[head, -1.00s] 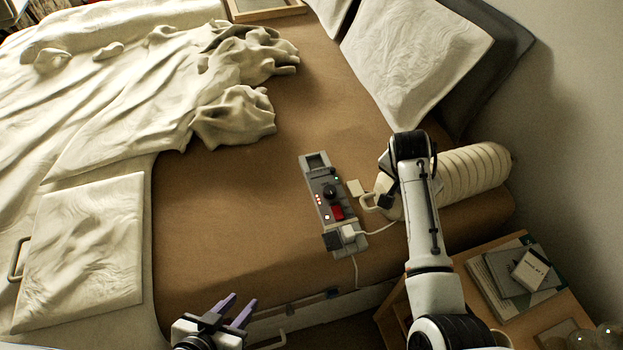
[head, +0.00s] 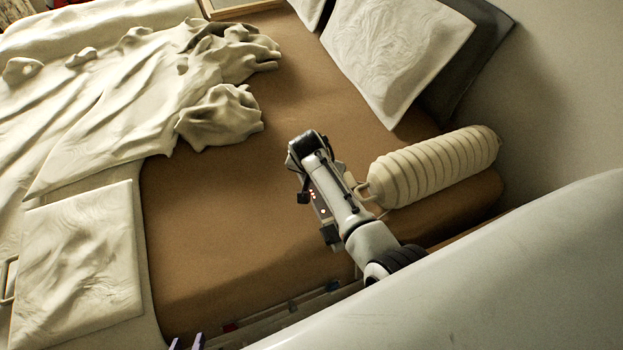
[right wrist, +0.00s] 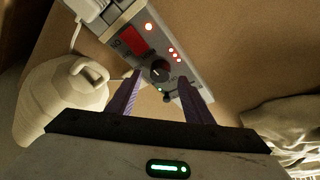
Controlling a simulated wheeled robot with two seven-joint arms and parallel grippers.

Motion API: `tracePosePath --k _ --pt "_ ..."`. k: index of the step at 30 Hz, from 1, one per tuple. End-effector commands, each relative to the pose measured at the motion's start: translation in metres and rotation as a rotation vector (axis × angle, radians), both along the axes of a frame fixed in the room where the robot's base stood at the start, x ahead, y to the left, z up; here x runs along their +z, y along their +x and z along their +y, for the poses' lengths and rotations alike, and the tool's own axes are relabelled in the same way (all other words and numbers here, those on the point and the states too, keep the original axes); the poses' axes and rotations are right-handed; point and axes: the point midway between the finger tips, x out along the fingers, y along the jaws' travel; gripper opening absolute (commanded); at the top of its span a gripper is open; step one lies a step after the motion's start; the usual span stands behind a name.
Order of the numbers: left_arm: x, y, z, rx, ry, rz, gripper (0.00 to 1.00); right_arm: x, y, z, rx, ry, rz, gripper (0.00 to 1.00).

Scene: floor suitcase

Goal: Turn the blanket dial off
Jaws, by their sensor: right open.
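The control box (head: 326,212) lies on the brown mattress, mostly hidden under my right arm in the head view. In the right wrist view its panel (right wrist: 186,68) shows a black dial (right wrist: 159,70), a red switch (right wrist: 133,40), several lit red lights and a small green light near the dial. My right gripper (right wrist: 160,77) is open, with its purple fingertips on either side of the dial; I cannot tell whether they touch it. My left gripper (head: 187,343) shows only its two parted fingertips at the bottom edge of the head view.
A ribbed cream bolster-shaped thing (head: 430,168) lies right of the box. A white plug (right wrist: 92,10) with a cord sits at the box's end. A rumpled blanket (head: 100,110), a flat cushion (head: 78,265) and a pillow (head: 395,55) lie around. The mattress (head: 215,220) left of the box is bare.

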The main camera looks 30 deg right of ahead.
Motion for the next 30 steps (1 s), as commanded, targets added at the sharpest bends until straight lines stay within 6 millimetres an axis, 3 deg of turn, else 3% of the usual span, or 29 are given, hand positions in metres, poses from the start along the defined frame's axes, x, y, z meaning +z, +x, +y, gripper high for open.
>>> tracePosePath --k 1,6,17,24,30 --pt "-0.011 0.001 0.0 0.0 -0.001 -0.003 0.31 -0.012 0.001 -0.002 -0.001 -0.001 -0.002 0.47" --pt "-0.025 -0.001 0.001 0.0 0.001 0.003 0.31 -0.022 0.002 -0.006 0.0 -0.001 -0.001 0.47" --pt "-0.028 -0.005 0.001 0.001 0.001 0.012 0.31 -0.022 0.003 -0.007 0.001 -0.001 0.0 0.47" --pt "-0.029 -0.007 0.001 0.0 0.001 0.014 0.31 -0.022 0.003 -0.007 0.001 -0.001 0.0 0.1" --pt "-0.028 -0.007 0.001 0.0 0.001 0.014 0.31 -0.022 0.002 -0.007 0.008 -0.002 0.0 0.07"
